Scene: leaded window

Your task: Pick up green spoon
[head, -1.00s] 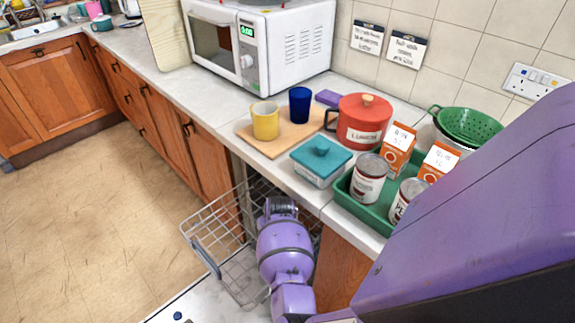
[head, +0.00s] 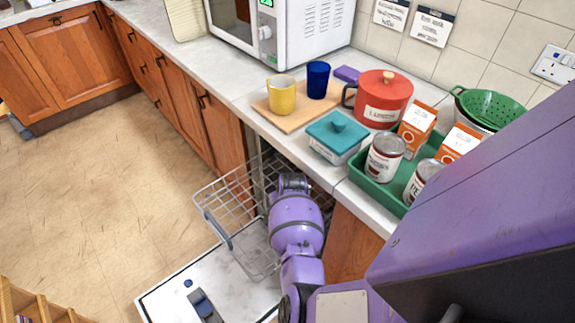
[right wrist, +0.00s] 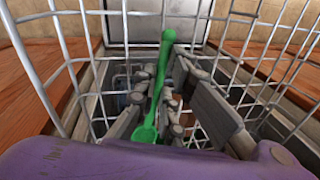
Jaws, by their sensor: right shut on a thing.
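The green spoon (right wrist: 146,132) shows in the right wrist view, its bowl toward the camera and its long handle pointing away. My right gripper (right wrist: 163,98) is shut on the spoon, with the grey fingers on both sides of it, among the wires of the rack. In the head view my purple right arm reaches down into the open dishwasher at the wire rack (head: 222,200). There its fingertips and the spoon are hidden. My left gripper is not in view.
Wires stand close around the gripper. The counter above holds a green tray (head: 372,193) with cans and cartons, a teal box (head: 336,134), a red pot (head: 385,95), a yellow mug (head: 281,97) and a blue cup (head: 318,78). The dishwasher door (head: 170,298) lies open.

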